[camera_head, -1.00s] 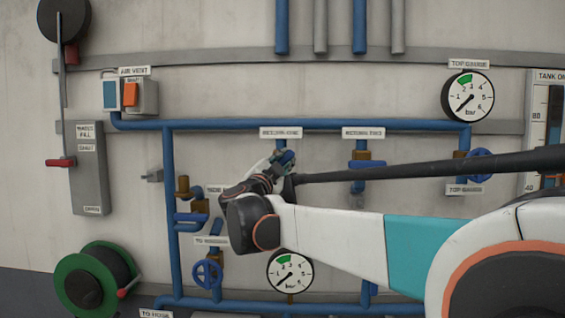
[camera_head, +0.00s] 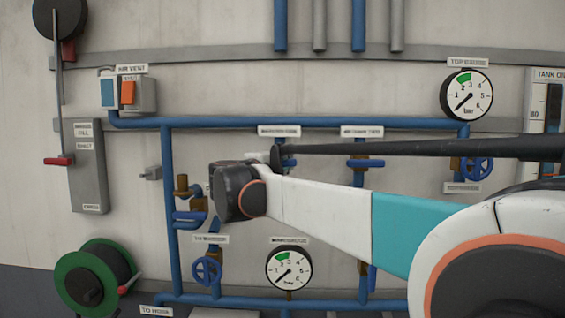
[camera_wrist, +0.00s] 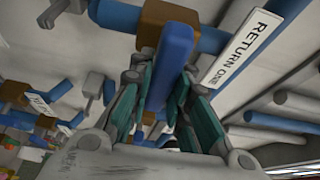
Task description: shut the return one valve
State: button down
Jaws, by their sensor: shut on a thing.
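The return one valve has a brown body (camera_wrist: 168,28) on a blue pipe, beside the "RETURN ONE" label (camera_wrist: 238,47) in the wrist view. Its blue lever handle (camera_wrist: 173,62) lies between the fingers of my gripper (camera_wrist: 165,74), which is shut on it. In the wrist view the handle appears to lie across the pipe. In the head view the valve's label (camera_head: 279,131) shows above my arm, and only a bit of blue handle (camera_head: 290,163) shows. My gripper and most of the valve are hidden there behind my wrist and a dark bar.
The return two valve's blue lever (camera_head: 366,163) is just to the right. A top gauge (camera_head: 467,95) and a blue handwheel (camera_head: 477,168) are farther right. Another handwheel (camera_head: 206,271) and a lower gauge (camera_head: 289,268) are below. A green hose reel (camera_head: 92,279) is lower left.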

jog(key=shift+f, duration=0.1)
dwell(0.5)
jog(key=c, duration=1.5)
grip_release()
